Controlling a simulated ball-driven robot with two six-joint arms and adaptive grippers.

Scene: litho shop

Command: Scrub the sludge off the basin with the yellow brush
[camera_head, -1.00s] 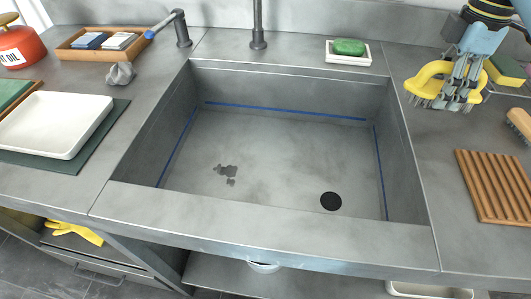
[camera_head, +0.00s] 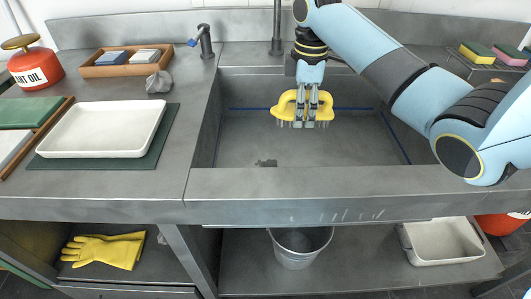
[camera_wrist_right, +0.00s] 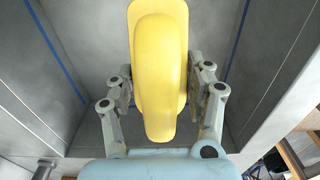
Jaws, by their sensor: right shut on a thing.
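The yellow brush (camera_head: 285,106) is held by my right gripper (camera_head: 306,112) over the basin, bristles pointing down. The right wrist view shows the brush's yellow handle (camera_wrist_right: 158,75) between the two fingers of the right gripper (camera_wrist_right: 160,88). I cannot tell whether the bristles touch the basin floor. A dark sludge patch (camera_head: 266,163) lies on the floor of the grey basin (camera_head: 240,150), to the left of and nearer than the brush, partly hidden by the front rim. My left gripper is not in view.
A white tray (camera_head: 103,130) lies on a green mat left of the basin. A grey lump (camera_head: 159,82), a wooden tray of blocks (camera_head: 100,67) and a red can (camera_head: 35,65) stand behind it. Taps (camera_head: 277,30) rise behind the basin. Its front rim (camera_head: 340,182) is bare.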

